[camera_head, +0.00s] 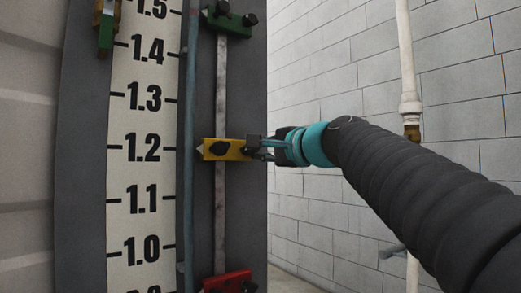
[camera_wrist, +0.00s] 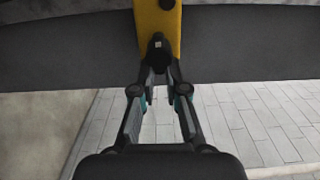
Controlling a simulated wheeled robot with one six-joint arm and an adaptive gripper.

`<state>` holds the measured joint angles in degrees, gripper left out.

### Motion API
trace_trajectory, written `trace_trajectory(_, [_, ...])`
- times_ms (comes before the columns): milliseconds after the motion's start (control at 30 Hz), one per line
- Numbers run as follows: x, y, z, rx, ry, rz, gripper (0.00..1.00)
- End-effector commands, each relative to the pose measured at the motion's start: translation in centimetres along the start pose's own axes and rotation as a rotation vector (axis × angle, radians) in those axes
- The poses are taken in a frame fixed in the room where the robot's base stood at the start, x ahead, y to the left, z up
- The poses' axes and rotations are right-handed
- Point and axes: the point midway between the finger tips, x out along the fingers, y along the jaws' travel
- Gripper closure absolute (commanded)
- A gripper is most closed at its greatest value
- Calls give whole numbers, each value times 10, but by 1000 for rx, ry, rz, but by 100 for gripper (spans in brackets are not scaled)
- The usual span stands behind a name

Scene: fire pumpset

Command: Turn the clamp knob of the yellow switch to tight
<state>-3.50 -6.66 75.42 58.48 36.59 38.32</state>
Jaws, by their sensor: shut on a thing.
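The yellow switch (camera_head: 236,149) is clamped on a vertical metal rail beside the scale, with its pointed left end just below the 1.2 mark. A black knob or screw shows on its face. My gripper (camera_head: 262,146) reaches in from the right and meets the switch's right end. In the wrist view the yellow switch (camera_wrist: 165,22) is at the top, and my gripper (camera_wrist: 158,68) is shut on the dark clamp knob (camera_wrist: 158,44) at its near end. The fingers hide most of the knob, so its turn cannot be told.
A green switch (camera_head: 230,20) sits above on the same rail (camera_head: 221,90), and a red switch (camera_head: 230,282) sits below. The scale board (camera_head: 145,120) stands left. A white pipe (camera_head: 407,60) runs down the block wall at right. The space between board and pipe holds my arm.

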Motion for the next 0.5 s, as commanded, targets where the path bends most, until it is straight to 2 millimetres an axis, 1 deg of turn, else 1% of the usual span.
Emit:
trace_trajectory(167, [0,0,0,1,-1,0,100])
trace_trajectory(200, [0,0,0,1,-1,0,83])
trace_trajectory(267, [0,0,0,0,-1,0,68])
trace_trajectory(300, [0,0,0,0,-1,0,62])
trace_trajectory(500, [0,0,0,-1,0,0,62])
